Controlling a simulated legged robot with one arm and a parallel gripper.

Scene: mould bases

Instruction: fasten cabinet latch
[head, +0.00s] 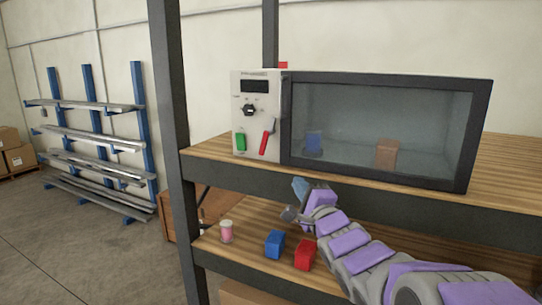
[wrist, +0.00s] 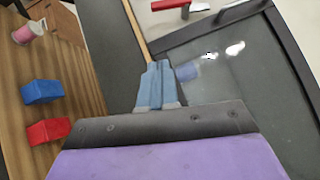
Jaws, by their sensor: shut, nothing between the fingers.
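The cabinet (head: 380,77) is a box with a dark-framed glass door (head: 350,125) on the upper shelf; the door looks closed. A red lever (head: 267,137), likely the latch, sits tilted on the pale panel (head: 240,95) left of the door. It also shows at the top edge of the wrist view (wrist: 170,5), partly cut off. My gripper (head: 299,187) is in front of the shelf edge, below the cabinet and apart from the lever. Its blue fingers (wrist: 158,68) are together and empty in the wrist view.
The panel also holds a black knob (head: 249,110) and green switch (head: 240,141). A blue block and a brown block show behind the glass. The lower shelf holds a pink spool (head: 226,231), blue block (head: 274,244) and red block (head: 305,255). A dark post (head: 170,120) stands left.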

